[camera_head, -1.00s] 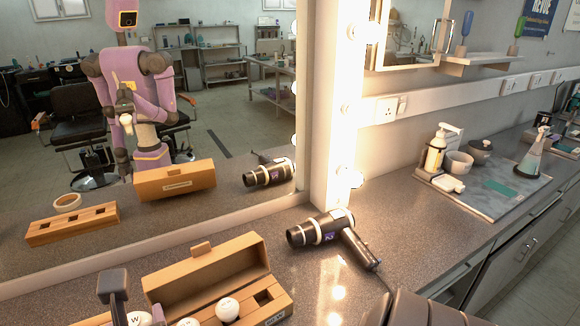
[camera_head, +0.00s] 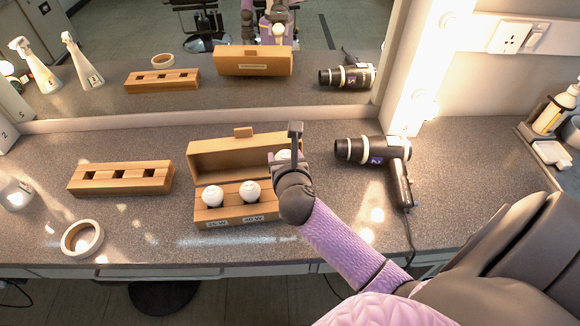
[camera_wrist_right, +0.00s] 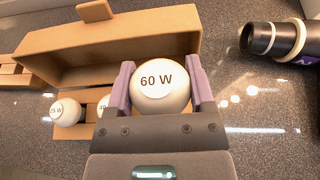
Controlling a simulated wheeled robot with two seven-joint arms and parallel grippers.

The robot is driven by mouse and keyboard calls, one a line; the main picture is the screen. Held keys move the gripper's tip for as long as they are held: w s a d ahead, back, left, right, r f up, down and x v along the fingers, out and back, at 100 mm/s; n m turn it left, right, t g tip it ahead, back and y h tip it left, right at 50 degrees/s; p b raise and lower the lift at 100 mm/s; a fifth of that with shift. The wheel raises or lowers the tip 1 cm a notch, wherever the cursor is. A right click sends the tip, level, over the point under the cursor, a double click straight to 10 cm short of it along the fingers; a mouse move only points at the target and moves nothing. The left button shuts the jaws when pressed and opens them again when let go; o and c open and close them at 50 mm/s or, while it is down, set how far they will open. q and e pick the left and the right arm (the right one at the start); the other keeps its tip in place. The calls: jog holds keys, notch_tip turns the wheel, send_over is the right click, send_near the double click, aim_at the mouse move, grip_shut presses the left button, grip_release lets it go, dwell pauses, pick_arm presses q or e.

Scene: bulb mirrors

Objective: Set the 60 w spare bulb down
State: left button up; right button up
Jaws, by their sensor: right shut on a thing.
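The 60 W spare bulb (camera_wrist_right: 161,86) is white and round, its marking facing the right wrist camera. My right gripper (camera_wrist_right: 160,78) is shut on it, a purple finger on each side. In the head view the bulb (camera_head: 283,154) shows only in part behind the gripper (camera_head: 287,157), at the right end of the open cardboard box (camera_head: 213,160). The bulb's base and the place beneath it are hidden; I cannot tell whether it touches the box. Two white bulbs, at the 25 W label (camera_head: 212,195) and 40 W label (camera_head: 250,190), sit in the box. My left gripper is out of view.
A wooden block with three square holes (camera_head: 122,190) stands left of the box, with a tape roll (camera_head: 82,238) in front. A black hair dryer (camera_head: 375,150) lies close on the right, its cord trailing forward. The mirror (camera_head: 130,110) stands behind.

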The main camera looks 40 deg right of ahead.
notch_tip(320, 180, down, 9)
jog(key=b, duration=0.5)
jog(key=shift+f, duration=0.15)
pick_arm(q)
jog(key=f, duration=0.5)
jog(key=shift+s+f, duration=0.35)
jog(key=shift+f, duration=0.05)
pick_arm(e)
jog(key=o, duration=1.2)
jog(key=shift+s+a+r+p, duration=0.15)
jog(key=shift+s+r+p, duration=0.1)
jog(key=shift+r+p, duration=0.1)
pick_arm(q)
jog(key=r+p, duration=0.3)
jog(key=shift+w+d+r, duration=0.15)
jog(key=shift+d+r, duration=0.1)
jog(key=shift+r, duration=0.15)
pick_arm(e)
jog(key=v, duration=1.1)
jog(key=shift+s, duration=0.2)
